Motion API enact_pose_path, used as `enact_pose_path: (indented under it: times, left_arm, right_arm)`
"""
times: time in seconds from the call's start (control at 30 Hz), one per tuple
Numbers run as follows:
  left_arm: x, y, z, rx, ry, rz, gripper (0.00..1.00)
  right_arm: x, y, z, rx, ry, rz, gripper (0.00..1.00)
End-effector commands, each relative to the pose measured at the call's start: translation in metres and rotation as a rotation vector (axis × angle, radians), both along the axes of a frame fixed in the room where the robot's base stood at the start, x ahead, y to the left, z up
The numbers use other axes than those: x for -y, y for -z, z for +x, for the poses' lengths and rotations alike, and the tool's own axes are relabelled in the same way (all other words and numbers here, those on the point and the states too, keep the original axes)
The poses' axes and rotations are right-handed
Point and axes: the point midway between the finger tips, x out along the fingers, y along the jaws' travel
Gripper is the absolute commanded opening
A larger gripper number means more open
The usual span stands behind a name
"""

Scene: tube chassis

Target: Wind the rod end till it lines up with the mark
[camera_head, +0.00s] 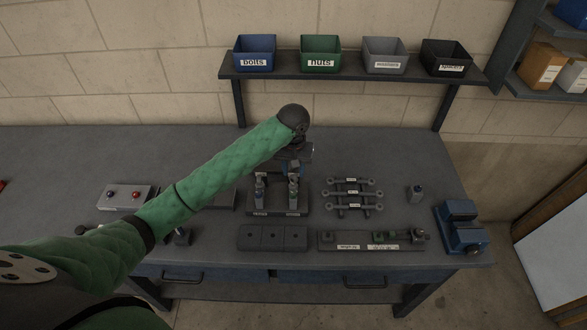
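My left arm, in a green sleeve, reaches in from the left to the middle of the bench. Its gripper (294,155) points down over a dark fixture (277,210) with two upright posts; the wrist hides most of it, and I cannot tell whether it is open. Several grey link rods (354,194) with eyed ends lie in a rack right of the fixture. A long labelled plate (345,247) in front carries small green and grey parts at its right half. Which rod end and mark are meant is too small to tell. My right gripper is out of view.
A shelf (350,75) holds labelled bins. Bare bench (400,150) lies behind the rods.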

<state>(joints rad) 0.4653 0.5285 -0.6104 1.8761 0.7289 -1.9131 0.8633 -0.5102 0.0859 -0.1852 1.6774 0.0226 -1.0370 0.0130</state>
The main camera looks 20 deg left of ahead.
Motion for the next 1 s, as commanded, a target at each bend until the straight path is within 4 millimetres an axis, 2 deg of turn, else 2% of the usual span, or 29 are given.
enact_pose_path:
  times: [0.2,0.47,1.0]
  left_arm:
    - [-0.0005,-0.0003,0.0002,0.0,0.23,0.001,0.36]
    - [-0.0005,-0.0004,0.0004,0.001,0.353,0.001,0.36]
    - [-0.0004,-0.0006,0.0006,0.001,0.93,0.001,0.36]
  right_arm:
    - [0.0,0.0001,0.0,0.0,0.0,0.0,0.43]
    - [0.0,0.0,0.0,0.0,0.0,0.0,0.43]
    - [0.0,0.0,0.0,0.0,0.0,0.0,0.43]
